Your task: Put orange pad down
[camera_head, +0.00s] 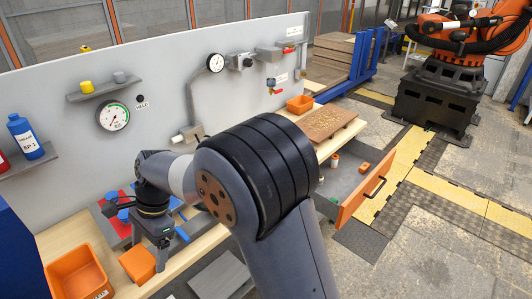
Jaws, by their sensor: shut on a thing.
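The orange pad (138,262) shows at the lower left, at the fingers of my gripper (157,261). My gripper points down over the workbench and is shut on the pad. My fingers hide part of the pad's right side. I cannot tell whether the pad touches the bench top or hangs a little above it.
An orange bin (77,276) stands left of the pad. Blue and red pieces (118,222) lie behind my gripper. A grey wall panel with gauges (113,116) runs behind the bench. An open drawer (362,200) juts out at the right, below a wooden board (326,121).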

